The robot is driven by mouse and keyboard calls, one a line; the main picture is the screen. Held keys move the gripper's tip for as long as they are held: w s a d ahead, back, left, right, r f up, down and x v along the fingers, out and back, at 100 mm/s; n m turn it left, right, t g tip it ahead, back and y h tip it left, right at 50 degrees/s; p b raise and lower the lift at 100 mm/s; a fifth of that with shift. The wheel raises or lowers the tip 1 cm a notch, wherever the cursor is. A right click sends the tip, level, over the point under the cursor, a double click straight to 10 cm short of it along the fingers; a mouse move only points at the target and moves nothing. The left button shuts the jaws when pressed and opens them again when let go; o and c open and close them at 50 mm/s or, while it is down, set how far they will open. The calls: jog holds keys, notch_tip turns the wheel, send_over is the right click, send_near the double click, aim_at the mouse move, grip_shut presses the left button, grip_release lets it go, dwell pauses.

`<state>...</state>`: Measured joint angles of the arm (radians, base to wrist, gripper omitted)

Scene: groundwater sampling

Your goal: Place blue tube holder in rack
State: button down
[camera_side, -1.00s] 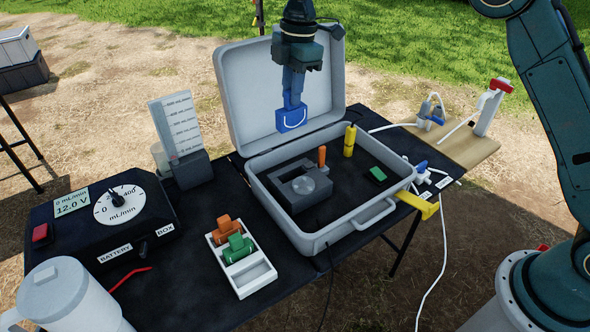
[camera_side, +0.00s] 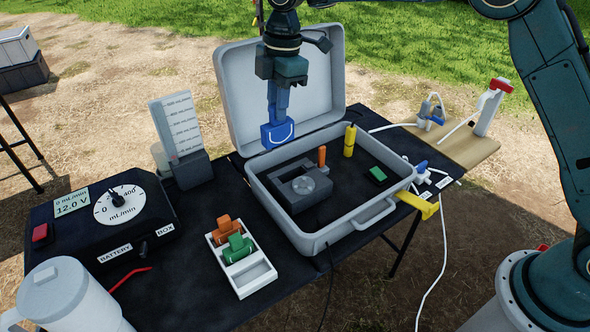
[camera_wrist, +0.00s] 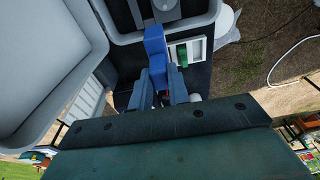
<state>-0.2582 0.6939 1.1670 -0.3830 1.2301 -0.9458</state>
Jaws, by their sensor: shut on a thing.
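The blue tube holder (camera_side: 278,134) hangs in my gripper (camera_side: 278,117), in front of the open case lid and above the back left rim of the case. My gripper is shut on it. In the wrist view the blue holder (camera_wrist: 156,45) sticks out beyond the fingers (camera_wrist: 160,88). The white rack (camera_side: 257,279) stands on the black table, left of and nearer than the case. It holds an orange holder (camera_side: 227,230) at the back and a green holder (camera_side: 237,248) in the middle; its front part is empty. The rack also shows in the wrist view (camera_wrist: 198,54), partly hidden.
The open grey case (camera_side: 311,243) holds a grey block device (camera_side: 300,187), with an orange-handled tool (camera_side: 322,158) and a yellow cylinder (camera_side: 349,141) upright. A black battery box (camera_side: 120,232) and a measuring cylinder (camera_side: 177,127) stand to the left.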

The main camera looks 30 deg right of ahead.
jog(key=s+a+f, duration=0.4)
jog(key=s+a, duration=0.8)
jog(key=a, duration=0.4)
notch_tip(320, 180, down, 16)
jog(key=shift+d, duration=0.15)
jog(key=shift+f, duration=2.05)
jog(key=c, duration=1.3)
grip_release()
jog(key=shift+f, duration=0.15)
jog(key=shift+c, duration=0.2)
